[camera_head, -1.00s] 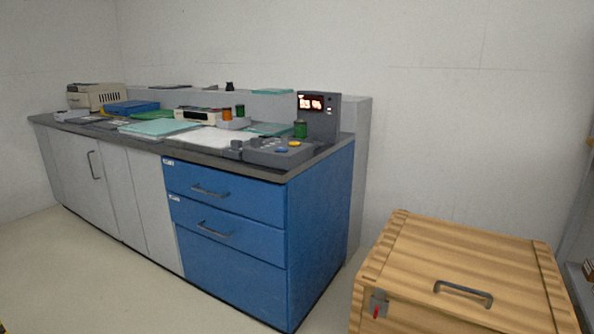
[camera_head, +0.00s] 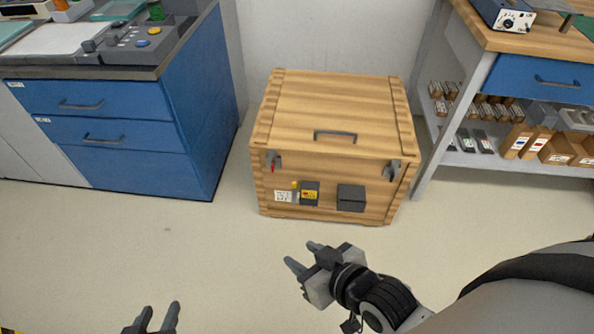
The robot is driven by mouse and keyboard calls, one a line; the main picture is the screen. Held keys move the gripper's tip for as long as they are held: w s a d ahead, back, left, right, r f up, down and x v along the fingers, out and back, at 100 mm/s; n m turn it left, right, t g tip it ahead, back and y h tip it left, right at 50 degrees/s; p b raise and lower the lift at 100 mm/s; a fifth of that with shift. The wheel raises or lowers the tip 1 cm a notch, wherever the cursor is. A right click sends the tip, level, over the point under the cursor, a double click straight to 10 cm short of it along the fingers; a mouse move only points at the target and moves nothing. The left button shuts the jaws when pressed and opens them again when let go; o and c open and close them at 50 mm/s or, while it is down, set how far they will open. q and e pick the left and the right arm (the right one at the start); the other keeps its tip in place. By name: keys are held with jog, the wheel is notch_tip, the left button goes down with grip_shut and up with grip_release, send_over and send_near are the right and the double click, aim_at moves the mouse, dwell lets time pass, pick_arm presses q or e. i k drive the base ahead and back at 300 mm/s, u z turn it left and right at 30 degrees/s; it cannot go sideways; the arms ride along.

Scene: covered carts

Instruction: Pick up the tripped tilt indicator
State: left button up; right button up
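A wooden crate (camera_head: 335,108) stands on the floor ahead. On its front face sits a small dark device with a yellow and red patch (camera_head: 309,194), which looks like a tilt indicator; its exact marking is too small to read. A plain dark box (camera_head: 351,198) sits to its right and a white printed label (camera_head: 283,197) to its left. My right gripper (camera_head: 301,255) is open and empty, in front of the crate and apart from it. My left gripper (camera_head: 158,312) shows only its fingers at the bottom edge; they are apart and empty.
A blue drawer cabinet (camera_head: 105,135) with a cluttered top stands at the left. A shelved workbench (camera_head: 470,170) holding several boxes stands at the right. The crate has a lid handle (camera_head: 335,134) and two latches. The floor before it is clear.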

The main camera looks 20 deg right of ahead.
aim_at(309, 194)
jog(key=z, duration=2.5)
jog(key=k, duration=0.9)
jog(key=u, duration=1.95)
